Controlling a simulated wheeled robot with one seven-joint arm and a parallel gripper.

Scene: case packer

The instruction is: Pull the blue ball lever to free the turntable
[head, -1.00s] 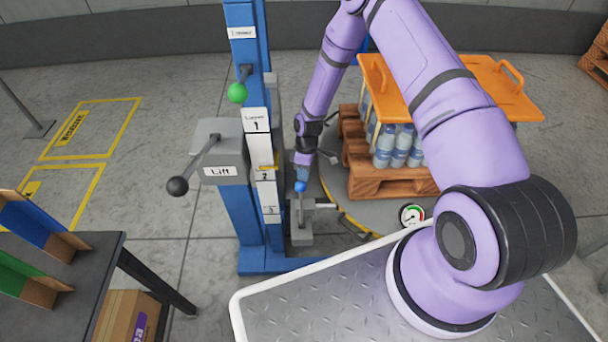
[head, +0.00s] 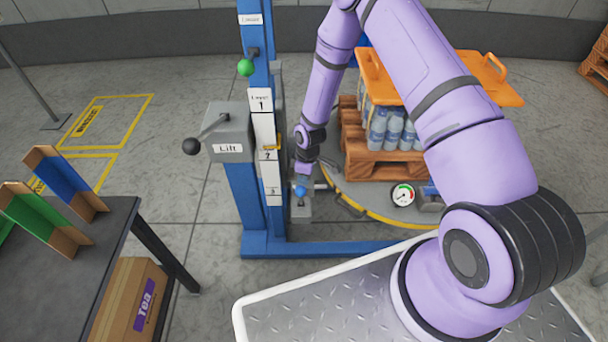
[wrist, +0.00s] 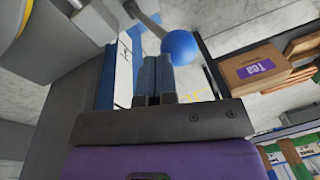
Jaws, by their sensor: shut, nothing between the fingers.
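The blue ball (head: 301,191) of the lever sits low beside the blue lift column, just above a grey lever base (head: 301,212). My gripper (head: 302,174) is at the ball from above in the head view and partly covers it. In the wrist view the gripper's fingers (wrist: 153,76) are shut with nothing between them. The blue ball (wrist: 180,47) and its grey rod show just beyond the fingertips, slightly right. I cannot tell whether they touch. The round turntable (head: 372,201), with a yellow edge, carries a wooden pallet (head: 385,165) of bottles.
The blue lift column (head: 246,205) stands just left, with a black-knobbed lever (head: 192,147) and a green ball (head: 246,68). An orange tray (head: 500,92) tops the bottles. A gauge (head: 403,195) is right. A dark table (head: 95,235) stands left, a Tea box (head: 130,300) below it.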

